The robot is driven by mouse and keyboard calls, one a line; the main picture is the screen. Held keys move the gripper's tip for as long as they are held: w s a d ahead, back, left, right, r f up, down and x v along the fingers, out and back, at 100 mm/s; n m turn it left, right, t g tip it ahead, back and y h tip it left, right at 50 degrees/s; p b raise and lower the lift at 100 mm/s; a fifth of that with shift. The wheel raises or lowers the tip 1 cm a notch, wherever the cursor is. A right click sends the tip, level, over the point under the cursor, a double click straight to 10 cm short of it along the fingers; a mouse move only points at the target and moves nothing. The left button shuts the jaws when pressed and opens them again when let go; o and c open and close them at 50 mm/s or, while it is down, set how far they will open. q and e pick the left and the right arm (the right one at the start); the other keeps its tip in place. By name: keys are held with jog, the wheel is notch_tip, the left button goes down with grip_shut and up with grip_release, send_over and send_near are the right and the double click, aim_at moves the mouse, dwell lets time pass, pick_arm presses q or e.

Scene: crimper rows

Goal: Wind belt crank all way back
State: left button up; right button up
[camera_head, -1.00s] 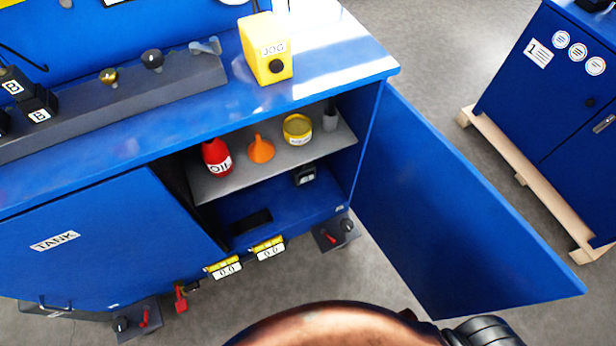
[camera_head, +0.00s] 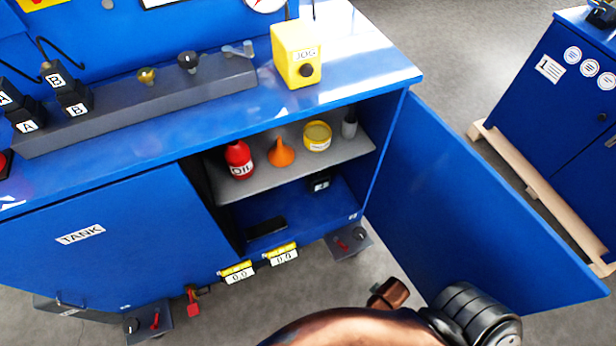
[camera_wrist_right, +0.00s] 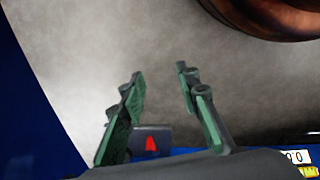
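I cannot make out a part that is clearly the belt crank. Low on the blue machine in the head view are two yellow-and-white counters (camera_head: 237,271) (camera_head: 281,253) reading about 0.0. A red handle (camera_head: 193,300) hangs left of them. My right gripper (camera_wrist_right: 160,75) is open and empty in the right wrist view, its green-padded fingers apart over grey floor. A grey foot with a red lever (camera_wrist_right: 151,143) shows behind the fingers, and part of a counter (camera_wrist_right: 295,157) shows at lower right. My right gripper is outside the head view. My left gripper is in neither view.
The open blue cabinet door (camera_head: 480,200) stands out at right, near my arm. The shelf holds a red oil bottle (camera_head: 239,160), an orange funnel (camera_head: 281,153) and a yellow tin (camera_head: 317,136). A yellow JOG box (camera_head: 298,55) sits on top. Grey feet (camera_head: 349,242) (camera_head: 148,325) stand at floor level.

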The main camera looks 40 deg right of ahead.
notch_tip(320, 180, up, 4)
jog(key=w+r, duration=0.1)
jog(key=w, duration=0.2)
jog(key=m+t+h, duration=1.1)
jog(key=h, duration=0.3)
send_near(312, 178)
jog(key=x, duration=0.3)
jog(key=b+x, duration=0.2)
jog(key=x, duration=0.5)
jog(key=shift+f, duration=0.2)
pick_arm(q)
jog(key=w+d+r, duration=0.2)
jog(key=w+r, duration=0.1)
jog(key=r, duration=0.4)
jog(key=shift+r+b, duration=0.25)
jog(key=shift+b, duration=0.05)
pick_arm(e)
jog(key=shift+w+d+r, duration=0.1)
jog(key=shift+w+d, duration=0.2)
jog(key=shift+d, duration=0.05)
jog(key=shift+c, duration=0.5)
